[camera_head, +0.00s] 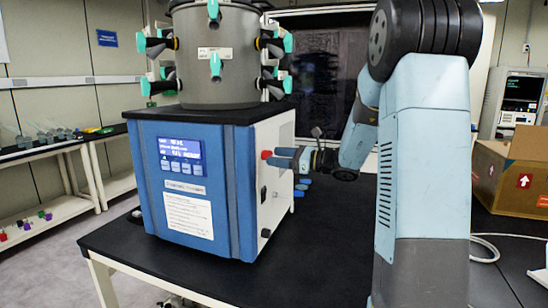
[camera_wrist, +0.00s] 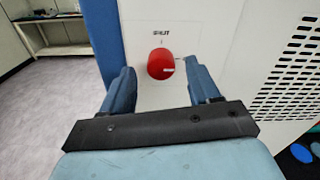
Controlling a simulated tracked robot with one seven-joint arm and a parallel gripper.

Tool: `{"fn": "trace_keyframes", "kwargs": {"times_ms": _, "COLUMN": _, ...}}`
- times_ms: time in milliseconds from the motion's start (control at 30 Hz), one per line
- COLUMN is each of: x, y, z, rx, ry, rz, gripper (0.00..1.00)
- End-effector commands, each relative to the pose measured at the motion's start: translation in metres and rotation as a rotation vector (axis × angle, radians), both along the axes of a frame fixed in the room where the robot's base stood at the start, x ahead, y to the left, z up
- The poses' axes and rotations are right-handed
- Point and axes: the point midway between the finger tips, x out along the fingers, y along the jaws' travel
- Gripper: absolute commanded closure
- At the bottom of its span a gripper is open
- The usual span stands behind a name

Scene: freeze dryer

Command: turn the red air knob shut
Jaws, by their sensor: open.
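The red air knob (camera_head: 266,155) is on the white right side panel of the blue freeze dryer (camera_head: 212,215). In the wrist view the red knob (camera_wrist: 161,64) lies between and just beyond the two fingertips, under the printed word SHUT (camera_wrist: 161,33). A pale mark on the knob points to the right, away from the word. My gripper (camera_head: 282,158) is at the side panel; the wrist view shows its fingers (camera_wrist: 160,80) open, one on each side of the knob with a gap to it. I cannot tell how far the tips are from the panel.
The dryer stands on a black-topped table (camera_head: 320,265). A vented grille (camera_wrist: 290,70) is right of the knob. Blue round items (camera_head: 302,186) lie behind the dryer's side. A cardboard box (camera_head: 512,172) stands at the right. The front of the table is clear.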

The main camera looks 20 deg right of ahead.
Motion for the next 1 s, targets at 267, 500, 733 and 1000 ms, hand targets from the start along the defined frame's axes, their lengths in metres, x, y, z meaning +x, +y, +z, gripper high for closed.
{"fn": "trace_keyframes", "kwargs": {"times_ms": 267, "x": 0.013, "y": 0.017, "z": 0.000, "rx": 0.000, "ry": 0.000, "rz": 0.000, "gripper": 0.39}}
{"fn": "trace_keyframes", "kwargs": {"times_ms": 500, "x": 0.014, "y": 0.019, "z": 0.000, "rx": 0.000, "ry": 0.000, "rz": 0.000, "gripper": 0.39}}
{"fn": "trace_keyframes", "kwargs": {"times_ms": 733, "x": 0.013, "y": 0.019, "z": 0.000, "rx": 0.000, "ry": 0.000, "rz": 0.000, "gripper": 0.55}}
{"fn": "trace_keyframes", "kwargs": {"times_ms": 1000, "x": 0.013, "y": 0.019, "z": 0.000, "rx": 0.000, "ry": 0.000, "rz": 0.001, "gripper": 0.81}}
